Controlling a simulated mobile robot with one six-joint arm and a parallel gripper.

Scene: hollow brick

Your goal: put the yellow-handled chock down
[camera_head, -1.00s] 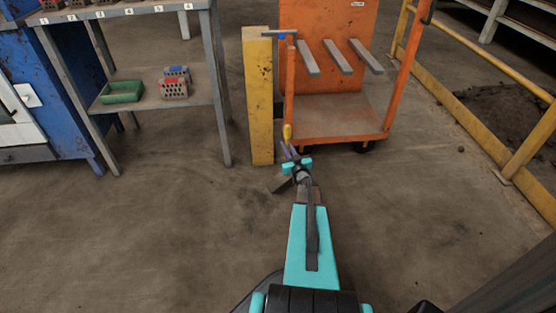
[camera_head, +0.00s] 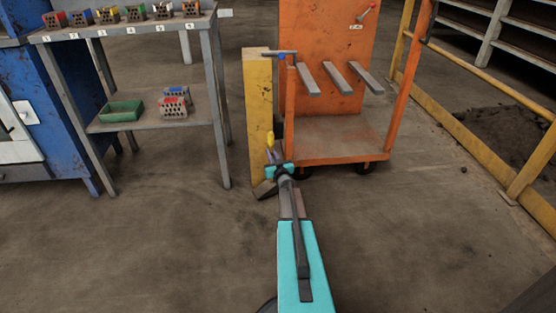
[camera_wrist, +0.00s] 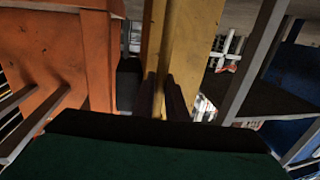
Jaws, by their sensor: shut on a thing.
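The chock shows in the head view as a yellow handle end (camera_head: 270,138) above my gripper and a dark wedge (camera_head: 265,189) below it. My gripper (camera_head: 273,156) is shut on the chock, in front of the yellow post and left of the orange trolley (camera_head: 335,150). In the wrist view my gripper's dark fingers (camera_wrist: 159,92) stand close together in front of the yellow post (camera_wrist: 188,45). The wedge looks low by the post's foot, but I cannot tell whether it touches the floor or the post.
The yellow post (camera_head: 258,110) stands close by my gripper. A grey shelf table (camera_head: 150,128) to the left bears several coloured hollow bricks and a green tray (camera_head: 121,111). A yellow railing (camera_head: 480,110) runs along the right. The floor (camera_head: 150,240) in front is clear.

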